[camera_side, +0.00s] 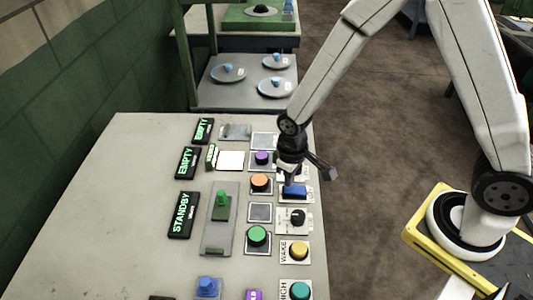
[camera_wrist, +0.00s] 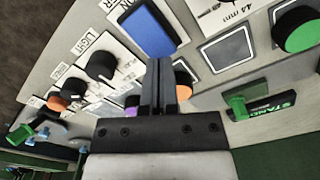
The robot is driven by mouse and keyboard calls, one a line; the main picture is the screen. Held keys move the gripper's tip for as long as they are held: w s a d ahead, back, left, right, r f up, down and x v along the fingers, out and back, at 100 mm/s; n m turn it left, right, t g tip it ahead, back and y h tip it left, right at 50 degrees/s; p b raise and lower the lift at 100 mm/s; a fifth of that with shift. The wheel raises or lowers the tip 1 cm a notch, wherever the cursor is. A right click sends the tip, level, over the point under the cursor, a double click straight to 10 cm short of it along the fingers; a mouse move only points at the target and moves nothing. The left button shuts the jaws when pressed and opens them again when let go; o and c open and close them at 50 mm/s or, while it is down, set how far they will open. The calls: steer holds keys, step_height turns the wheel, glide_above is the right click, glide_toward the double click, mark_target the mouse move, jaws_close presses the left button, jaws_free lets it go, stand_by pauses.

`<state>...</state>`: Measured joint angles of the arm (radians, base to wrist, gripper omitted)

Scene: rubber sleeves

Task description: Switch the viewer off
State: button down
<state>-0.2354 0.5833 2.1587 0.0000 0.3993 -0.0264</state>
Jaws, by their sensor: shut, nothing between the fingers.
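A blue rocker switch (camera_side: 295,192) sits on a pale plate on the panel's right side. It shows larger in the wrist view (camera_wrist: 150,28), beside a partly hidden label reading "ER" and "ON". My gripper (camera_side: 289,180) points down just above it. In the wrist view my shut, empty fingers (camera_wrist: 160,68) end at the switch's near edge; I cannot tell whether they touch it. A bright white square (camera_side: 230,160) lies at the panel's upper middle; I cannot tell whether it is the viewer.
Black knobs (camera_wrist: 101,66), an orange button (camera_side: 261,181), a purple button (camera_side: 262,157) and green buttons (camera_side: 257,236) stand close around. A green lever (camera_side: 221,204) is to the left. Displays read "EMPTY" (camera_side: 188,162) and "STANDBY" (camera_side: 183,214). Bare grey bench (camera_side: 100,220) lies left.

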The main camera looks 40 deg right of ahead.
steer(key=shift+f, duration=0.95)
stand_by(0.8)
steer(key=shift+r, duration=3.5)
steer(key=shift+d, duration=0.1)
steer(key=s+d+r+m+t, duration=0.2)
steer(key=s+d+r, duration=0.3)
steer(key=d, duration=0.3)
steer(key=shift+s+r+m+t, duration=0.3)
steer(key=shift+s+m, duration=0.2)
steer(key=shift+s, duration=0.35)
steer(key=shift+d, duration=0.1)
